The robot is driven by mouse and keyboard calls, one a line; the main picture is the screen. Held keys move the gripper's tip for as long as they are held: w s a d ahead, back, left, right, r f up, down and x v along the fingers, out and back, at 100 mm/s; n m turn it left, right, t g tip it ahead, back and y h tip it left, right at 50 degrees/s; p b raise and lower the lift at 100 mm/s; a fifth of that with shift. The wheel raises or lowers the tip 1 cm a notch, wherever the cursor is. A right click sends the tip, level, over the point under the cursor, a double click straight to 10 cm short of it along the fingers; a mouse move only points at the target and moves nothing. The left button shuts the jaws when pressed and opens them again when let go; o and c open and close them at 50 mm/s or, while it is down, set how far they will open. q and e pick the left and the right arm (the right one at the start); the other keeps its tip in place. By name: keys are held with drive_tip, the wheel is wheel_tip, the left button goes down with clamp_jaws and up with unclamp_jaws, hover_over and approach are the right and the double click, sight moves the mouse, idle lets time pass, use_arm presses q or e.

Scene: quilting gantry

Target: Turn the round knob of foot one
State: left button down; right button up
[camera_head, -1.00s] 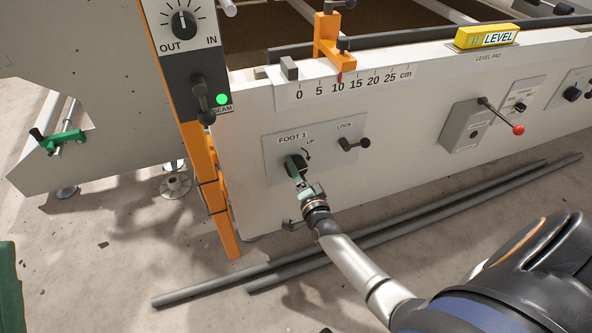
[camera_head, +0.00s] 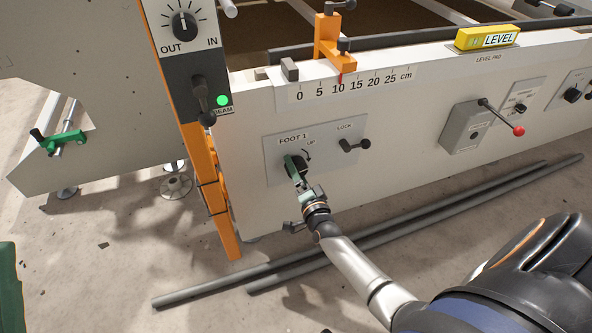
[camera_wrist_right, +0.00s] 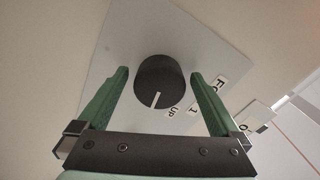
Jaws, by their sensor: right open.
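In the right wrist view, the pointer is beside the word UP. My right gripper (camera_wrist_right: 158,78) is open, with one green finger on each side of the knob. Small gaps show between the fingers and the knob. In the head view my right gripper (camera_head: 294,166) partly covers the knob (camera_head: 300,163). My left gripper is not in view.
The LOCK lever (camera_head: 354,145) stands right of the knob on the same plate. A grey box with a red-tipped lever (camera_head: 497,116) is farther right. A yellow level (camera_head: 487,37) sits on the beam's top. Grey pipes (camera_head: 400,218) lie on the floor below.

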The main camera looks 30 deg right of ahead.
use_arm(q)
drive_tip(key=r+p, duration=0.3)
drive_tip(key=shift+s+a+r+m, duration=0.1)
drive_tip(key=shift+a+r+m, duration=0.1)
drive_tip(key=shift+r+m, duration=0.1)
use_arm(e)
drive_tip(key=v, duration=1.2)
